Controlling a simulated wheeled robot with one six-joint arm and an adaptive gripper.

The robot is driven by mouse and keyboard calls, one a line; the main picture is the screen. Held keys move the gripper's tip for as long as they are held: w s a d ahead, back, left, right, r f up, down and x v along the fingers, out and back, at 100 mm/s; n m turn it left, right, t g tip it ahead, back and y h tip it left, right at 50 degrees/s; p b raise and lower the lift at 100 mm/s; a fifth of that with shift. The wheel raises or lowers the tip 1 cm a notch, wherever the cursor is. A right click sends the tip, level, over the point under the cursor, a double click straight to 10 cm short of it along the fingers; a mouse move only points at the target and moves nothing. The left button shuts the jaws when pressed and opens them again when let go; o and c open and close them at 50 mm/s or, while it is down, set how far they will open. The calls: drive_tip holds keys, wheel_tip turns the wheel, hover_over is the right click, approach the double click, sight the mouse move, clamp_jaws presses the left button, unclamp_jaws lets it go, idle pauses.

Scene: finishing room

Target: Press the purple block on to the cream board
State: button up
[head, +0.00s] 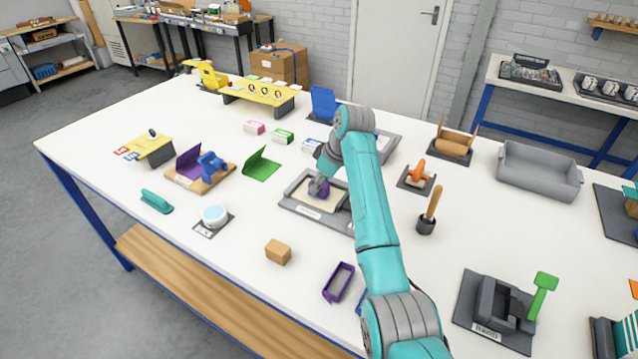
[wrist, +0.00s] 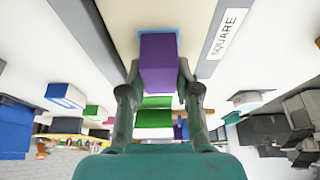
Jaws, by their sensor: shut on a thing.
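The purple block (head: 320,188) is between the fingers of my gripper (head: 315,184), which is shut on it. In the wrist view the block (wrist: 158,65) shows large, with a finger on each side. The cream board (head: 304,195) lies in a grey frame below the gripper. In the wrist view the board (wrist: 122,18) spreads beyond the block's far end. A light blue patch (wrist: 146,38) on the board shows around that end. The block is at or just over this patch; I cannot tell whether they touch. The grey frame carries a label reading SQUARE (wrist: 224,33).
A green folded piece (head: 262,165) and a wooden stand with a purple panel (head: 190,160) are on the left. A brown block (head: 278,252) and a purple open frame (head: 339,282) lie nearer. A wooden-handled tool (head: 430,212) stands right of my arm.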

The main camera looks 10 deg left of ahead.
drive_tip(key=o, duration=1.2)
drive_tip(key=shift+c, duration=0.2)
drive_tip(key=shift+r, duration=0.1)
drive_tip(key=shift+r, duration=0.15)
drive_tip(key=shift+r, duration=3.85)
